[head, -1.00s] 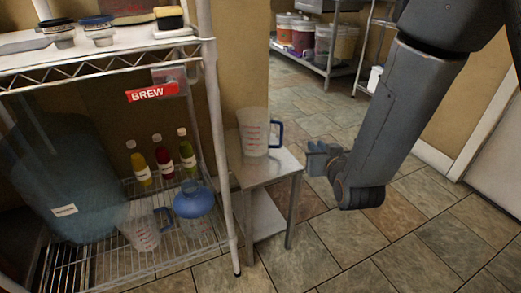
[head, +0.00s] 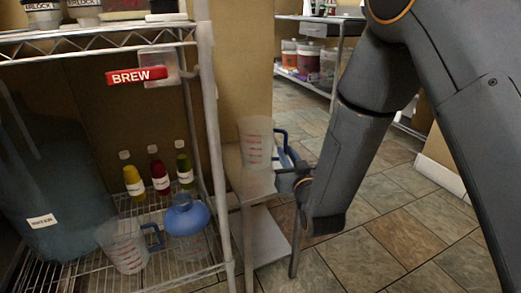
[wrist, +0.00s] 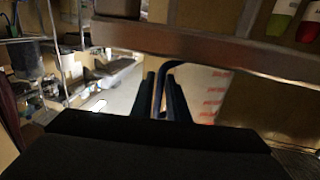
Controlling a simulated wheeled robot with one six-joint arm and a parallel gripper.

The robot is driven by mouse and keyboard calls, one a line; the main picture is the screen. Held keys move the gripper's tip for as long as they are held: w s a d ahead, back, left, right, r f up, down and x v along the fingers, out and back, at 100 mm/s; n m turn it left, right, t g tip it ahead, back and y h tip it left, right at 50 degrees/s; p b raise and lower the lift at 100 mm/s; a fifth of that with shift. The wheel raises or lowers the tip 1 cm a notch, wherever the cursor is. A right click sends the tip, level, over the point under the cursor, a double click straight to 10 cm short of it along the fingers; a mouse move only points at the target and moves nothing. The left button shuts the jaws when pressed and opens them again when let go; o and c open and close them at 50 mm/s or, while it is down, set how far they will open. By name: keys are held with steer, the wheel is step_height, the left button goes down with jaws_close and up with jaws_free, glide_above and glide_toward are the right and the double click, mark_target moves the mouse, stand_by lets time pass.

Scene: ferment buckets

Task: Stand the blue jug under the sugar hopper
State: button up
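A clear measuring jug (head: 256,148) with red markings and a blue handle (head: 281,146) stands upright on a small metal table (head: 233,180). My gripper (head: 285,175) is at its handle side, on the right. In the wrist view, the jug wall (wrist: 208,95) with red print is just right of my fingers (wrist: 165,98). The dark handle loop reaches between the fingers, which look apart, with light showing in the gap. A second, similar blue-handled jug (head: 127,247) stands on the lower wire shelf. I see no sugar hopper in these views.
The wire rack (head: 217,170) stands left of the table; its post is close to the jug. It holds a large blue water vessel (head: 40,190), several bottles (head: 160,170) and a round blue-topped container (head: 187,220). Another rack with buckets (head: 306,60) stands behind. Floor is open at right.

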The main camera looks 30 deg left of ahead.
steer(key=b+x, duration=0.2)
steer(key=x, duration=0.3)
steer(key=shift+a+r, duration=0.15)
jaws_close()
steer(key=shift+r, duration=0.15)
